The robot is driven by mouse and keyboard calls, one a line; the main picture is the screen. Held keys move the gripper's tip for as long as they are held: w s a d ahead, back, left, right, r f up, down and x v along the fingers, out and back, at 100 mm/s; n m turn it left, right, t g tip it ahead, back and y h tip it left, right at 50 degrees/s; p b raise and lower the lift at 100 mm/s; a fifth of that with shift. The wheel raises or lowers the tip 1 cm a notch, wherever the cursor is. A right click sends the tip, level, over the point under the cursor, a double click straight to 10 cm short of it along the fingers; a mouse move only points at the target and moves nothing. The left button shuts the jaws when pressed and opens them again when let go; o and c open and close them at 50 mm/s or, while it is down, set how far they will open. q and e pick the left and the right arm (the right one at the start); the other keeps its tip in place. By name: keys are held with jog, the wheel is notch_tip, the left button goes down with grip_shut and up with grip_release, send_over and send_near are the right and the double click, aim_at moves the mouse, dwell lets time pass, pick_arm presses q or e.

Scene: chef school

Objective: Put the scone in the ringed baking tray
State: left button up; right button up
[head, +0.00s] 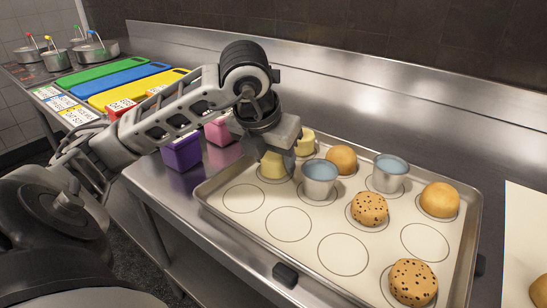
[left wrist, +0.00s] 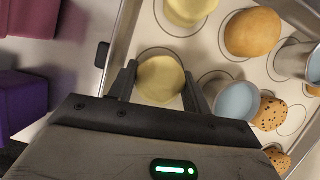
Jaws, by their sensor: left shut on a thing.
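The ringed baking tray (head: 372,285) lies on the steel counter, its pale liner printed with rings. My left gripper (left wrist: 161,90) is shut on a plain pale yellow scone (left wrist: 160,76), one finger on each side. In the head view the same scone (head: 271,168) shows under the gripper, over a ring at the tray's left side. Whether it touches the liner is hard to tell. A second pale yellow scone (head: 306,142) stands just behind it, also in the left wrist view (left wrist: 192,10). My right gripper is not in view.
A metal cup (head: 320,180) stands close right of the held scone, with another cup (head: 389,173), brown buns (head: 439,199) and speckled buns (head: 369,208) beyond. Several front rings (head: 289,224) are empty. Purple (head: 182,153) and pink (head: 222,131) boxes stand left of the tray.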

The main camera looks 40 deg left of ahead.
pick_arm(q)
jog(key=o, duration=1)
jog(key=shift+f, duration=0.1)
jog(key=shift+c, duration=0.2)
jog(key=shift+r, duration=0.3)
jog(key=p+v, duration=0.3)
jog(key=v, duration=0.8)
jog(key=shift+s+r, duration=0.3)
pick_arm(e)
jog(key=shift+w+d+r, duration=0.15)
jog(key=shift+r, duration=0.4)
pick_arm(q)
jog(key=shift+d, duration=0.15)
